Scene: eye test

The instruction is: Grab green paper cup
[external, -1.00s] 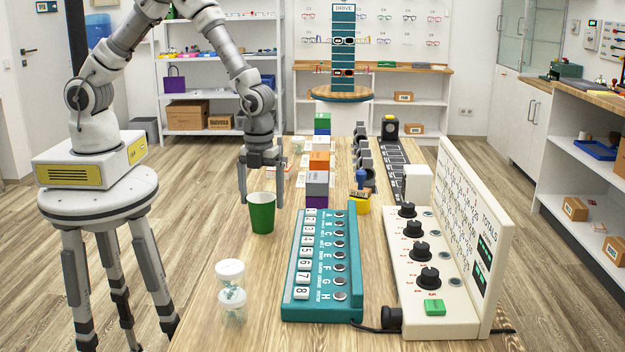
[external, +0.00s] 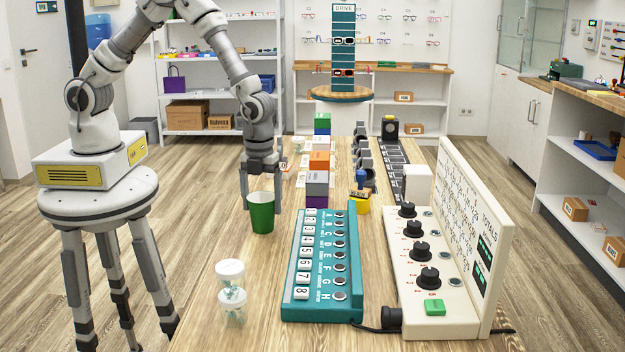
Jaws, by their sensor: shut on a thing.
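The green paper cup (external: 261,218) stands upright on the wooden table, left of the teal lettered panel. My gripper (external: 261,192) points down at the cup's rim from behind. One finger shows at the cup's left side and the other at its right, partly hidden behind the cup. It is shut on the cup. The cup's base appears to be on the tabletop; I cannot tell if there is a gap.
Stacked coloured blocks (external: 318,180) stand behind. The table's left edge is near the cup.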

